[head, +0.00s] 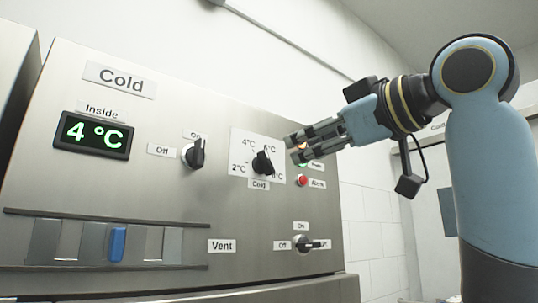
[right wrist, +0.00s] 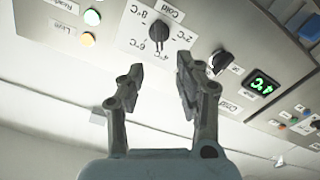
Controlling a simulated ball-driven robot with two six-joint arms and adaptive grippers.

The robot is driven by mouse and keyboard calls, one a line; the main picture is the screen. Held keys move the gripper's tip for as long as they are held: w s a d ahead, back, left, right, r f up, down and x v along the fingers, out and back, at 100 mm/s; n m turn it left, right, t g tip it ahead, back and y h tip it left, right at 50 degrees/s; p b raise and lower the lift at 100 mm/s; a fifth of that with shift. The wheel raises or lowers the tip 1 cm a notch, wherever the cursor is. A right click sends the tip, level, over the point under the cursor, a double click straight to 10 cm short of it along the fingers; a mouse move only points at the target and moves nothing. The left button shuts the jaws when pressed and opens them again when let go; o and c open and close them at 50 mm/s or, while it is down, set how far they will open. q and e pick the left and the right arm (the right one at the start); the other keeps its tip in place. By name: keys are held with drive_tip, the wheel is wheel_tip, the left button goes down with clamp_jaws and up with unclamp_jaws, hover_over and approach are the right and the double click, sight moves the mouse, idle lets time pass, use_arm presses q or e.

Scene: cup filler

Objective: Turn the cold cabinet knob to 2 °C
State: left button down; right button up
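The cold cabinet knob (head: 262,162) is black and sits on a white dial plate (head: 238,141) marked 2, 4, 6 and 8 °C, with a "Cold" label below. The green display (head: 92,134) reads 4 °C. My right gripper (head: 291,149) is open and empty, to the right of the knob and apart from it. In the right wrist view, the knob (right wrist: 158,34) lies beyond the spread fingertips (right wrist: 159,72). My left gripper is not in view.
An Off/On knob (head: 194,153) is left of the dial. A red alarm light (head: 302,181) and a green light are close to the right fingers. A slider with a blue handle (head: 117,244) is at lower left.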

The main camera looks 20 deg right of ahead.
sight(269, 159)
drive_tip(key=p+x, duration=0.4)
drive_tip(key=x, duration=0.5)
drive_tip(key=shift+w, duration=0.1)
drive_tip(key=shift+w+a+f, duration=0.1)
drive_tip(key=shift+w+a, duration=0.05)
drive_tip(key=shift+w, duration=0.45)
clamp_jaws()
